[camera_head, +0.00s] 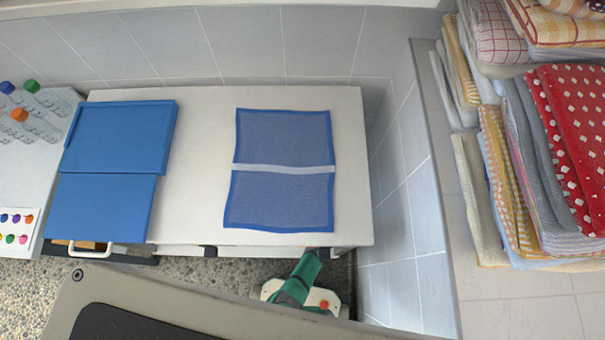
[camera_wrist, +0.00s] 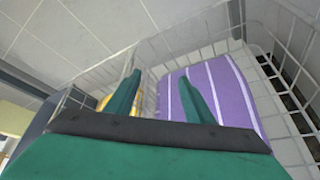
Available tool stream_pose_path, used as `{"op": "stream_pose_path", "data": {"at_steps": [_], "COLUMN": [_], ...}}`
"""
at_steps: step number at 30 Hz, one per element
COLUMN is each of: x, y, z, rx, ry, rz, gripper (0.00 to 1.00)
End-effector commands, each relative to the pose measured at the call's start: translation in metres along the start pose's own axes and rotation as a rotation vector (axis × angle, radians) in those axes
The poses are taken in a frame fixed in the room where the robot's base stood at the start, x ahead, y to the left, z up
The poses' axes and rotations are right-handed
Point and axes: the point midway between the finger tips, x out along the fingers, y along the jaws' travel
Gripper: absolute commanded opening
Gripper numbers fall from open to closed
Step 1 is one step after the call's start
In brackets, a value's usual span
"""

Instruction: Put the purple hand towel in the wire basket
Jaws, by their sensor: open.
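In the wrist view a purple towel (camera_wrist: 228,88) with thin white stripes lies inside the wire walls of a white wire basket (camera_wrist: 290,100). My gripper (camera_wrist: 160,80) is open, with its two green fingers apart and nothing seen held between them. The right finger overlaps the towel in the picture; whether it touches the cloth I cannot tell. The finger bases hide part of the towel's near side. The head view shows neither the purple towel nor the basket.
A blue cloth with a pale band (camera_head: 283,195) lies flat on the white table (camera_head: 195,200). A blue case (camera_head: 115,140) is at its left. Stacked towels (camera_head: 525,160) fill the right. A yellow thing (camera_wrist: 104,102) shows beside my left finger.

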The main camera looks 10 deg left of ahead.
Motion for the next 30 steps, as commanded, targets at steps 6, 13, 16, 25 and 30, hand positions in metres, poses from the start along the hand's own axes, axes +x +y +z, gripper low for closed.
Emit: {"op": "stream_pose_path", "data": {"at_steps": [6, 13, 16, 25, 30], "x": [-0.011, -0.040, -0.056, -0.104, -0.118], "y": [0.003, 0.002, 0.002, 0.002, 0.001], "z": [0.001, 0.000, 0.000, -0.001, 0.000], "rx": [0.000, -0.001, -0.001, 0.000, -0.001], "ry": [-0.003, 0.000, 0.001, 0.001, 0.001], "rz": [0.004, 0.001, 0.001, 0.000, 0.001], "gripper": [0.48, 0.48, 0.48, 0.48, 0.48]}}
